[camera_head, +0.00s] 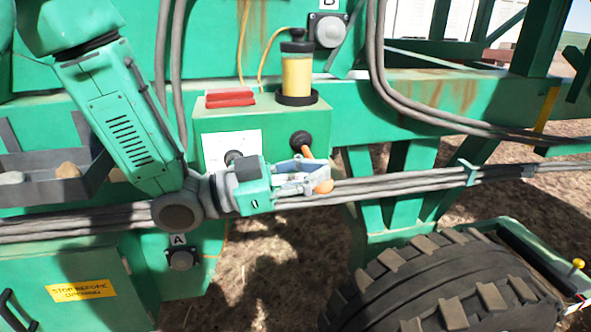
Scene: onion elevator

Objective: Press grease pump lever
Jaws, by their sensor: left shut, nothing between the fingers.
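The grease pump is a green box (268,118) with a black-capped reservoir (297,74) of yellow grease on top. Its orange lever (323,186) comes out of a round black pivot (300,141) on the box front and slants down to the right, ending in an orange knob. My left gripper (316,177) is shut and empty, pointing right, with its fingertips at the lever. I cannot tell whether they touch it. The gripper hides part of the lever's middle. My right gripper is not in view.
Grey cable bundles (400,184) run across just behind and beside the gripper. A large black tyre (445,285) stands at lower right. A red block (230,98) sits on the box. A tray (50,180) with onions is at left. A round fitting marked A (181,259) is below.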

